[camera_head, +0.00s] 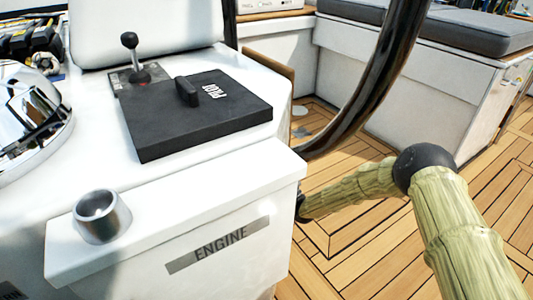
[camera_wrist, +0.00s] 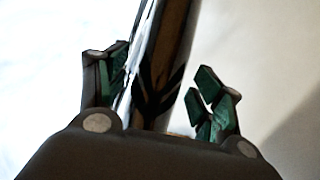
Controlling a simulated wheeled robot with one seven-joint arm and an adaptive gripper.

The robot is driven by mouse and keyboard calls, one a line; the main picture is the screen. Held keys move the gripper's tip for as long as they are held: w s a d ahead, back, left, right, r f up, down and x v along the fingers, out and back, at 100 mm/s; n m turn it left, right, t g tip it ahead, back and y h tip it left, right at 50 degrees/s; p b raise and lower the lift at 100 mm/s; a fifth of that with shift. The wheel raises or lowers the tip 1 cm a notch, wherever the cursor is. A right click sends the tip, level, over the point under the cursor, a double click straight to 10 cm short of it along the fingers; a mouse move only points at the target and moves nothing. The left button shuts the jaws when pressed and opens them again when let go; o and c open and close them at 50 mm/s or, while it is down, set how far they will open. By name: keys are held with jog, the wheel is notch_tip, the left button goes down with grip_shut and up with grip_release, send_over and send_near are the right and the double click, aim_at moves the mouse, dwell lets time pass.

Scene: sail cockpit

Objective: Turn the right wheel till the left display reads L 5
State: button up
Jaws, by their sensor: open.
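The wheel, a dark glossy curved rim (camera_head: 372,90), comes down from the top right in the head view and passes out of sight behind the white console. In the wrist view, a dark brown shiny bar that looks like this rim (camera_wrist: 170,55) runs between the two fingers of my gripper (camera_wrist: 160,80). The fingers stand apart, one on each side of it, with a gap at the right finger. Whether the left finger touches it I cannot tell. In the head view the fingers are hidden behind the console. No display reading is in view.
The white console (camera_head: 270,180) marked ENGINE, with a metal cup-like fitting (camera_head: 101,216), is close beside my wrist. A black box lid (camera_head: 200,120) and a lever (camera_head: 133,58) are on top. Planked deck (camera_head: 350,235) is open at the right, below a cushioned bench (camera_head: 470,32).

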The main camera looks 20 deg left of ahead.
jog(key=v, duration=0.9)
jog(key=shift+d+f, duration=0.25)
jog(key=shift+d, duration=0.05)
jog(key=s+d+f+m+g+h+p, duration=0.1)
jog(key=s+d+f+m+h+p, duration=0.4)
jog(key=s+d+f+h, duration=0.45)
jog(key=s+d+f+m+g+h+p, duration=0.1)
jog(key=s+d+f+m+h+p, duration=0.5)
jog(key=d, duration=0.6)
jog(key=s+d+r+m+g+h+p, duration=0.2)
jog(key=s+d+r+g+h, duration=0.1)
jog(key=s+d, duration=0.6)
jog(key=s+d+r+m+g+h+p, duration=0.25)
jog(key=s+d, duration=0.35)
jog(key=s, duration=0.6)
jog(key=s+d+r+m+g+h+p, duration=0.1)
jog(key=s+d+r+g+h, duration=0.2)
jog(key=s+d, duration=0.6)
notch_tip(320, 180, up, 37)
jog(key=s+a+p, duration=0.1)
jog(key=p, duration=3.6)
jog(key=shift+a+r+y, duration=0.2)
jog(key=shift+a+y, duration=0.1)
jog(key=shift+g, duration=0.25)
